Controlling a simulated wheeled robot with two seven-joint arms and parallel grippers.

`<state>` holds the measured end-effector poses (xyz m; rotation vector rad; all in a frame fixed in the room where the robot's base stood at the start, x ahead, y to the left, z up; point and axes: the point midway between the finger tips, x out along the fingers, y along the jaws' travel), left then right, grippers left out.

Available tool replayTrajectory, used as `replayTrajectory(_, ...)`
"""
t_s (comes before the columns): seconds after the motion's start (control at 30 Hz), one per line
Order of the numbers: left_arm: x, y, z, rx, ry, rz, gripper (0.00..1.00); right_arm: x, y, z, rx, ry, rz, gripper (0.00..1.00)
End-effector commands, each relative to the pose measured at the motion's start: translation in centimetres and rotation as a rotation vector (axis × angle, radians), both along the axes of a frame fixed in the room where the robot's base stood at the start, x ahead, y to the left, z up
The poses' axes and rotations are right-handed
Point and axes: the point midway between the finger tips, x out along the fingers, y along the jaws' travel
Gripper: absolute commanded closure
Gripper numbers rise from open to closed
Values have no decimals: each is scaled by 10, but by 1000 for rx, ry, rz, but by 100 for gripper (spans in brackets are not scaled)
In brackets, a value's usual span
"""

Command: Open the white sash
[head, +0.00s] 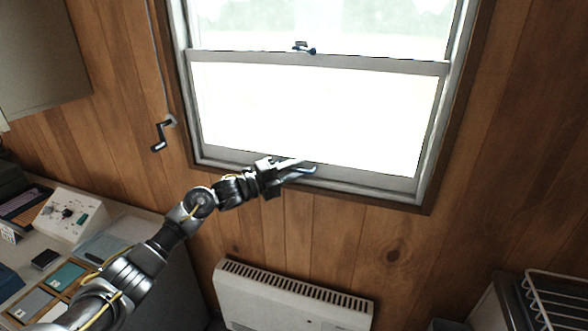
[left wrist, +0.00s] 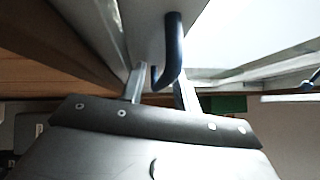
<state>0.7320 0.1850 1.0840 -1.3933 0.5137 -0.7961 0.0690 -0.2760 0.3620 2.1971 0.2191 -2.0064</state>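The white sash (head: 210,153) is the lower part of the window, and its bottom rail appears to sit down at the sill. My left gripper (head: 304,168) is at the middle of that bottom rail. In the left wrist view, a dark blue curved handle (left wrist: 174,50) stands out from the white rail. The fingers of my left gripper (left wrist: 160,85) are apart, with the handle's bent end between them. A gap shows between the left finger and the handle; contact on the right finger cannot be told. My right gripper is not in view.
A latch (head: 305,48) sits on the meeting rail. A black crank (head: 161,136) hangs on the wall left of the window. A white heater (head: 290,297) stands below. A desk with a control box (head: 68,214) is at left, a wire rack (head: 555,300) at lower right.

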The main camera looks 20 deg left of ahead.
Motion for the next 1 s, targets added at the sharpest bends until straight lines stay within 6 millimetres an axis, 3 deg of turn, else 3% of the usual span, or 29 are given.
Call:
replayTrajectory(0.13, 0, 0, 0, 0, 0, 0, 69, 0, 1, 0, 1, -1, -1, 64)
replayTrajectory(0.4, 0, 0, 0, 0, 0, 0, 100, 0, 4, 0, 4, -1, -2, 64)
replayTrajectory(0.77, 0, 0, 5, 0, -1, 0, 100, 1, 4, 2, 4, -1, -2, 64)
replayTrajectory(1.0, 0, 0, 50, -1, -8, 0, 100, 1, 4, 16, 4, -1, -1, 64)
